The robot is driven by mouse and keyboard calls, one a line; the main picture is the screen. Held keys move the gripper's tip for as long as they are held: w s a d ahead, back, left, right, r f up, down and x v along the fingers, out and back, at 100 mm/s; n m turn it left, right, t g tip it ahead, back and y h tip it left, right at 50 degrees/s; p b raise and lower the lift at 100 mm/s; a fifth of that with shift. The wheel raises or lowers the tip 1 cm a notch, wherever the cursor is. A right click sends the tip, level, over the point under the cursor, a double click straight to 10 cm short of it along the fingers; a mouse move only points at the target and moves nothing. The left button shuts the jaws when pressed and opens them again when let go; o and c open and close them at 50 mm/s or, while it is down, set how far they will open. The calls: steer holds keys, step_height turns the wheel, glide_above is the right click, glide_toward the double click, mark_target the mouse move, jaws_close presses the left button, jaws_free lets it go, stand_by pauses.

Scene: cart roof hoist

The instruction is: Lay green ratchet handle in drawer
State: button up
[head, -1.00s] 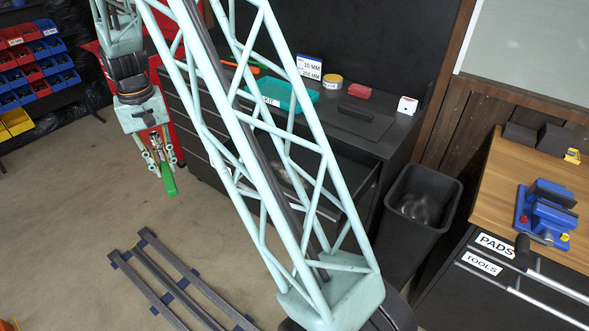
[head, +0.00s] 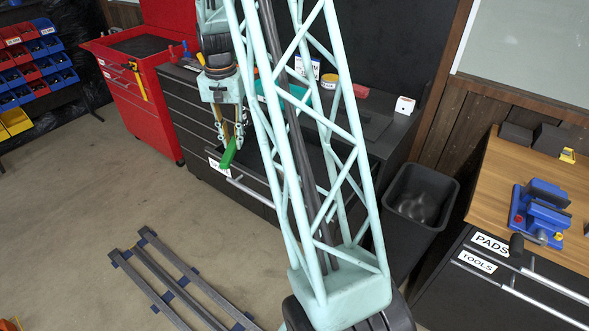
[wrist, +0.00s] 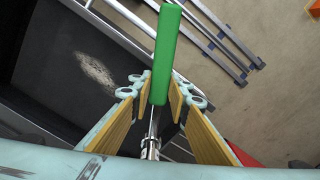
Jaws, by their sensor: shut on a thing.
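The ratchet has a bright green handle (head: 229,153) and a metal shaft. My gripper (head: 232,140) is shut on it, and the handle hangs tilted below the fingers in the head view. In the wrist view the handle (wrist: 165,55) sticks out past the fingers (wrist: 163,92), with the metal shaft between them. The open drawer (wrist: 60,72) shows left of the handle there, with a dark floor and a pale scuffed patch. In the head view the drawer front (head: 262,188) is just below and right of the handle; my arm hides much of its inside.
A red tool chest (head: 150,115) stands at left. A black bin (head: 420,205) stands right of the cabinet.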

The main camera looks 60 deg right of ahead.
steer(key=s+d+r+m+p, duration=0.1)
steer(key=s+d+m, duration=0.4)
steer(key=s+d, duration=0.8)
steer(key=shift+m, duration=0.4)
steer(key=shift+r, duration=0.1)
step_height(320, 180, down, 14)
steer(key=shift+r+b, duration=0.25)
steer(key=shift+b, duration=0.05)
steer(key=shift+f, duration=0.1)
steer(key=shift+f, duration=2.15)
steer(key=shift+f+b, duration=0.15)
steer(key=shift+b, duration=0.15)
steer(key=o, duration=1)
